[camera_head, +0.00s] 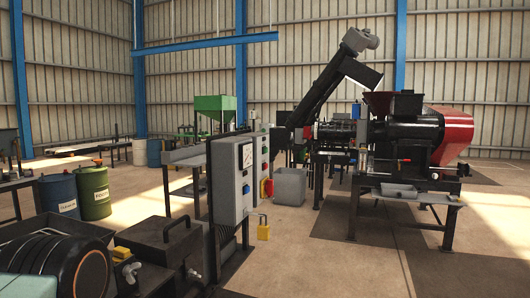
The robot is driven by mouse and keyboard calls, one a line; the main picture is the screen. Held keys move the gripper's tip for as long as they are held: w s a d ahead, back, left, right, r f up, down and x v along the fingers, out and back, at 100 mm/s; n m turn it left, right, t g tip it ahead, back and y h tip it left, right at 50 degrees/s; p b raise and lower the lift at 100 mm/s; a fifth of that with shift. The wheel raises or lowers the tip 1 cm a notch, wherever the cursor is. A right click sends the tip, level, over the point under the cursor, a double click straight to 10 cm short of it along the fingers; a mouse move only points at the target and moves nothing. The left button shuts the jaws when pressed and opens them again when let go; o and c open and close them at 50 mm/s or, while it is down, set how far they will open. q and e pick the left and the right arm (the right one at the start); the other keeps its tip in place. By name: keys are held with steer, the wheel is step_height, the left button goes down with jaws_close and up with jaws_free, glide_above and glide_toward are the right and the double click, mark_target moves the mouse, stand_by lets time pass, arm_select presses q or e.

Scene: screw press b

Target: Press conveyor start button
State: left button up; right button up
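A grey control cabinet (226,185) stands upright left of the middle. Its front has a gauge (247,155) and small coloured buttons, including a blue one (246,189). The labels are too small to read, so I cannot tell which one is the conveyor start button. A black inclined conveyor (327,92) rises behind, towards the upper right. Neither of my grippers is in view.
A black box with a handle (160,243) fills the lower left, in front of the cabinet. A yellow padlock-shaped part (263,231) sticks out low beside it. A black and red press (410,135) stands at the right. The floor (340,265) in front is clear.

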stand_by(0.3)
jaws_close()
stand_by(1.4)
